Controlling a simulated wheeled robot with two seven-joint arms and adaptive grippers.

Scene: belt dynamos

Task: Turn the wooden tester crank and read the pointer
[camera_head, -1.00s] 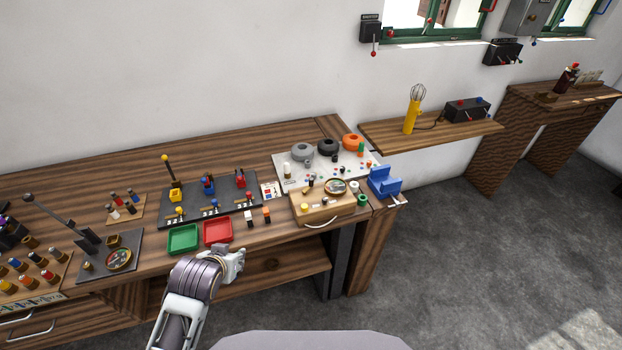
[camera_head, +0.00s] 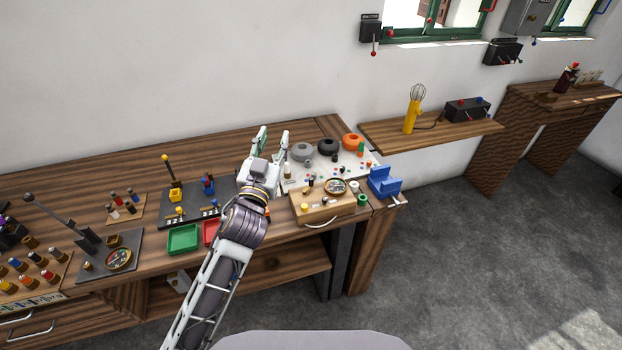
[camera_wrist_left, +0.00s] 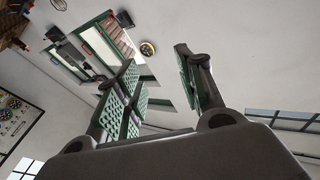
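The wooden tester box (camera_head: 323,207) sits near the right end of the bench in the head view. It has a round dial (camera_head: 335,186) with a pointer on top, too small to read, and a pale curved handle (camera_head: 321,224) on its front. I cannot tell which part is the crank. My left gripper (camera_head: 271,134) is raised above the bench, left of the box and apart from it, fingers toward the wall. Its fingers are spread and empty; the left wrist view shows the green pads apart (camera_wrist_left: 160,85). My right gripper is not in view.
A green tray (camera_head: 184,239) and a partly hidden red tray (camera_head: 210,233) lie left of my arm. A white mat (camera_head: 370,166) with coils is behind the box. A blue holder (camera_head: 384,182) stands right of it. A dark board (camera_head: 168,214) with coloured parts is partly covered.

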